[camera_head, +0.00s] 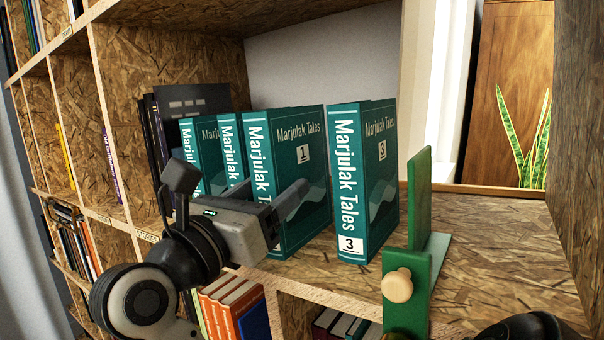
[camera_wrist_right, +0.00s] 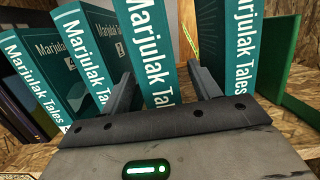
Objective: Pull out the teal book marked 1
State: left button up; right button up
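The teal book marked 1 (camera_head: 300,170) stands upright on the shelf, its label on its side cover. The teal book marked 3 (camera_head: 346,185) stands to its right across a gap. My right gripper (camera_head: 272,188) is in front of the book marked 1, fingers pointing towards the shelf. In the right wrist view, its fingers (camera_wrist_right: 160,72) are apart, one on each side of the spine of that book (camera_wrist_right: 150,45). I cannot tell whether either finger touches it. The lower spine is hidden by the gripper. My left gripper is not in view.
More teal books (camera_head: 190,165) stand close on the left, beside dark books (camera_head: 153,135). A green bookend with a wooden knob (camera_head: 418,230) stands right of the book marked 3. Bare shelf (camera_head: 500,230) lies farther right, with a side wall beyond. Orange books (camera_head: 232,300) sit below.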

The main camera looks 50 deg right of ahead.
jog(key=shift+f, duration=0.1)
jog(key=shift+c, duration=0.6)
jog(key=shift+d, duration=0.15)
jog(key=shift+x, duration=0.85)
jog(key=shift+f, duration=0.1)
jog(key=c, duration=0.9)
grip_shut()
jog(key=shift+r, duration=0.3)
